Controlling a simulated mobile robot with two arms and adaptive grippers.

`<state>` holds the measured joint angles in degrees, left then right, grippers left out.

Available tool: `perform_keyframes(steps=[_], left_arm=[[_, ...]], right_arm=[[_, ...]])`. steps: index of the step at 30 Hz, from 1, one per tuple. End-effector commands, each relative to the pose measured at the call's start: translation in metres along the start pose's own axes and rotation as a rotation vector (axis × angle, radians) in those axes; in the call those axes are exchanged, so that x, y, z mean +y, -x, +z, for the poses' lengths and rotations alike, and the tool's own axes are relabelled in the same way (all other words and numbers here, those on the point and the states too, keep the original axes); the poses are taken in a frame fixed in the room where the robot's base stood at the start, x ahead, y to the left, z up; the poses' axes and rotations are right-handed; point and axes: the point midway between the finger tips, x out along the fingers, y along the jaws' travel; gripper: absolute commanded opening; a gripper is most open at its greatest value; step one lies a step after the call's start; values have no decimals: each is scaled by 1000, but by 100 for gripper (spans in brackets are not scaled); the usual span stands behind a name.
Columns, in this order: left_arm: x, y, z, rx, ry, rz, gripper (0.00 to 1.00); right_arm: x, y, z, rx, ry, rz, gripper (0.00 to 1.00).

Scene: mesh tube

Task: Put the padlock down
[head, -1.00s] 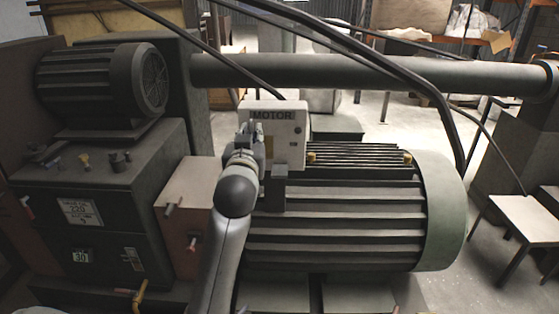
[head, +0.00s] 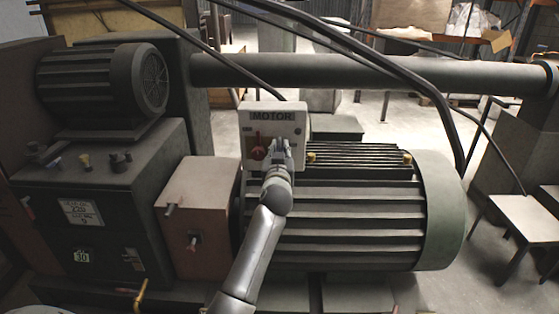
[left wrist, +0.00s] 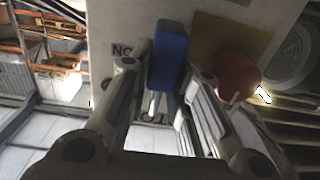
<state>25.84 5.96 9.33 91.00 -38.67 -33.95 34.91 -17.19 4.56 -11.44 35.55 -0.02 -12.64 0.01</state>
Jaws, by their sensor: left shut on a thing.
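The padlock (left wrist: 168,57) has a blue body and a bright metal shackle in the left wrist view. My left gripper (left wrist: 168,72) is shut on it, one finger on each side. The shackle points back towards my palm. In the head view my left gripper (head: 284,150) is in front of the lower right part of the white MOTOR box (head: 258,107). I cannot make out the padlock there. A red round knob (head: 258,153) is just left of the gripper; it also shows in the left wrist view (left wrist: 228,77). I cannot tell whether the padlock touches the box.
A large ribbed motor (head: 350,225) stands below and right of the box. A smaller motor (head: 100,80) sits on a dark cabinet (head: 120,215) at the left. A thick pipe (head: 370,73) and black cables cross behind. A small table (head: 525,215) stands at the right.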

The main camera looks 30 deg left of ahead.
Motion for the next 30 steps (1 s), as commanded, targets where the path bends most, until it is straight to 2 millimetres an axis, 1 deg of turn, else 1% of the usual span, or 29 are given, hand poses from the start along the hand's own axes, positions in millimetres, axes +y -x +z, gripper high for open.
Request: perform_keyframes(steps=[1,3,5,13,17,18,22,30], left_arm=[[0,1,11,-7,-5,0,0],[-1,1,20,-5,-3,0,0],[-1,1,25,-4,-3,0,0],[-1,1,27,-2,-1,0,0],[-1,1,31,-2,0,0,0],[-1,1,30,-3,0,0,23],[-1,1,30,-3,-1,0,40],[-1,1,30,-3,-1,0,40]], right_arm=[[0,4,0,0,0,0,40],[0,5,0,0,0,0,40],[0,5,0,0,0,0,40],[0,4,0,0,0,0,40],[0,0,0,0,0,0,40],[0,1,0,1,0,0,40],[0,2,0,1,0,0,40],[0,2,0,1,0,0,40]])
